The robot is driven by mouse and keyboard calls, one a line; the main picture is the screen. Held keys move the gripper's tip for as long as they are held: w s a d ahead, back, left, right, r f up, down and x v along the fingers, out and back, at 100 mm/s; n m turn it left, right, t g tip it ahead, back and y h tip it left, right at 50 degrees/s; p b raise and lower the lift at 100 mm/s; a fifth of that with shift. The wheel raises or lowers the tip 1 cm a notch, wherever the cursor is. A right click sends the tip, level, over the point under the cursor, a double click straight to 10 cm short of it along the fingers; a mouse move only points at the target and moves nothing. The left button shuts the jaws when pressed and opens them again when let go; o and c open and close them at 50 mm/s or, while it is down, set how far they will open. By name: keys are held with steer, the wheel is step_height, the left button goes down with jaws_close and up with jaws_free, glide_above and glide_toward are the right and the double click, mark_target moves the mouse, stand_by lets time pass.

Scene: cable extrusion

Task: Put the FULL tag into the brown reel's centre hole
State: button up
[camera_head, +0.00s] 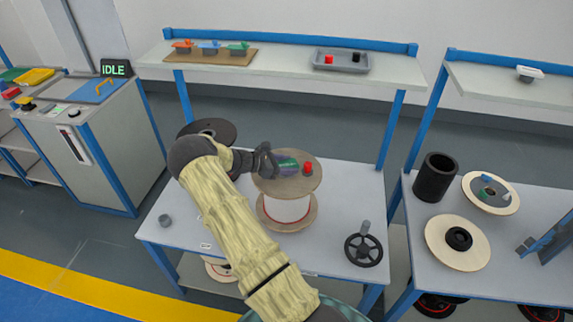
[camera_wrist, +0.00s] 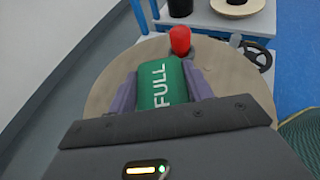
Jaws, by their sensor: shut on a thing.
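The brown reel (camera_head: 288,209) stands upright on the middle table, with a pale flange on top and a white wound drum below. The same flange (camera_wrist: 238,72) fills much of the wrist view. My gripper (camera_head: 285,164) is over the flange, shut on the green FULL tag (camera_wrist: 162,84), which lies between its two purple-grey fingers. In the head view the green tag (camera_head: 287,167) shows just left of a red knob-like piece (camera_head: 308,168). The red piece (camera_wrist: 180,40) is at the flange's far side in the wrist view. The centre hole is hidden by the tag and gripper.
A black reel (camera_head: 208,129) is at the table's back left, a black handwheel (camera_head: 363,249) at its right and a small grey cup (camera_head: 165,220) at its left. A shelf (camera_head: 285,66) stands behind. The right table (camera_head: 510,262) holds more reels.

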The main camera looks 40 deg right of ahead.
steer(key=shift+f, duration=0.55)
steer(key=shift+r+p, duration=0.4)
steer(key=shift+r, duration=0.45)
stand_by(0.7)
steer(key=shift+f+b, duration=0.5)
steer(key=shift+f, duration=0.3)
stand_by(0.5)
steer(key=o, duration=0.7)
steer(key=shift+p+v, duration=1.5)
steer(key=shift+v, duration=4)
